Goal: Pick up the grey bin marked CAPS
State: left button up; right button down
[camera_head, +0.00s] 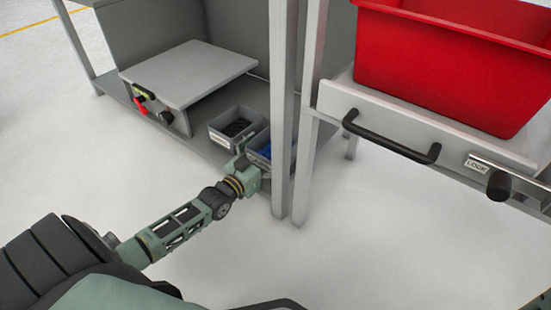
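Two small grey bins sit side by side on the low shelf. The farther grey bin (222,138) holds dark pieces. The nearer grey bin (257,137) holds blue pieces and is partly hidden by my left gripper and a shelf post. Their labels are too small to read, so I cannot tell which is marked CAPS. My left gripper (244,160) is at the front of the bins, overlapping the nearer one. I cannot tell if it touches or grips a bin. My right gripper is not in view.
A grey metal post (283,110) stands just right of the bins. A raised grey platform (190,72) with red and green fittings is left of them. A cart with a black handle (390,137) carries a red tub (440,60). The floor in front is clear.

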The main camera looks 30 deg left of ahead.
pick_arm(q)
jog(key=c, duration=1.1)
jog(key=shift+w+r, duration=0.1)
